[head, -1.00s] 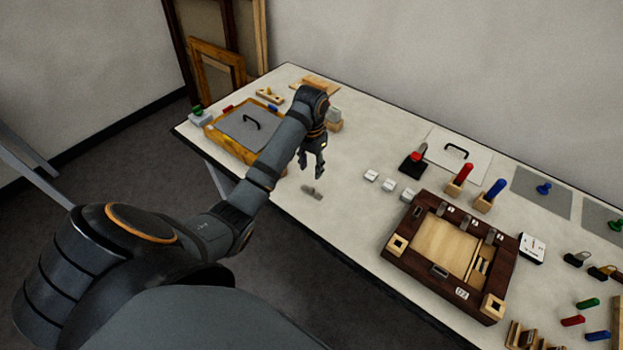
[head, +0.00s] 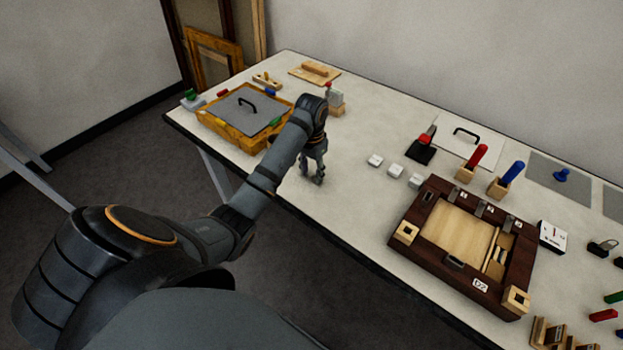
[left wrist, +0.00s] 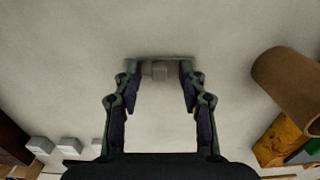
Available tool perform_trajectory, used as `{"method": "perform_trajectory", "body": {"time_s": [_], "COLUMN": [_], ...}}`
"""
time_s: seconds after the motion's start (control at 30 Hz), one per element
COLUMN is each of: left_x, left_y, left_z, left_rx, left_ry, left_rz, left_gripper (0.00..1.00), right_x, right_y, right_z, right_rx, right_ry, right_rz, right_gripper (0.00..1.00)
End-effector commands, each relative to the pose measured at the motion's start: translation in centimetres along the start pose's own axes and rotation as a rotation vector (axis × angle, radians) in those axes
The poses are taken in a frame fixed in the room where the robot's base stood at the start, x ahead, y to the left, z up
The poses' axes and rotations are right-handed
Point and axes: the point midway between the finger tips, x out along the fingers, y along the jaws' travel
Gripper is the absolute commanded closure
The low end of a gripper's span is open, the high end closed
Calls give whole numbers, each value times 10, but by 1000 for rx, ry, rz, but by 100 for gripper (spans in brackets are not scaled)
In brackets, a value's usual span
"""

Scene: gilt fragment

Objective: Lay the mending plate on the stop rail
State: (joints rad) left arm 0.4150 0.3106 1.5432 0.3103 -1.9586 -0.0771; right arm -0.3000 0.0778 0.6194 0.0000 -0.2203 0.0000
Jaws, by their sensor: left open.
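I take the mending plate to be the small grey metal piece (left wrist: 158,71) with a raised block, lying on the pale tabletop. It shows in the left wrist view between the fingertips of my left gripper (left wrist: 158,80). The fingers are open, one at each end of the piece; I cannot tell whether they touch it. In the head view my left gripper (head: 314,178) points down at the table near its front edge and hides the piece. I cannot tell for certain which part is the stop rail. My right gripper is not in view.
An orange box (head: 214,130) with a grey lid stands left. A brown cylinder (left wrist: 288,85) lies near the gripper. The table's front edge is close.

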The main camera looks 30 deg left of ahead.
Motion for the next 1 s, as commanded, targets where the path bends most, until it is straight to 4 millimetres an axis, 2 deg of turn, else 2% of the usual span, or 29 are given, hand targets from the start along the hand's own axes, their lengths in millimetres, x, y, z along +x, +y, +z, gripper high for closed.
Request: {"method": "perform_trajectory", "body": {"time_s": [0.1,0.4,0.77,0.87,1.0], "left_x": [-1,-1,-2,-8,-29], "left_y": [0,0,0,0,0], "left_z": [0,0,0,0,-1], "left_rx": [0,0,0,1,3], "left_ry": [0,-1,-1,0,2], "left_rz": [0,0,0,-1,-4], "left_gripper": [60,100,100,100,100], "right_x": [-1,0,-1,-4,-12], "right_y": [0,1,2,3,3], "right_z": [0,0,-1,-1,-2], "right_rx": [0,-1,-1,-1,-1], "right_ry": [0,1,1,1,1], "right_rz": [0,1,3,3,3], "right_gripper": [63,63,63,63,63]}}
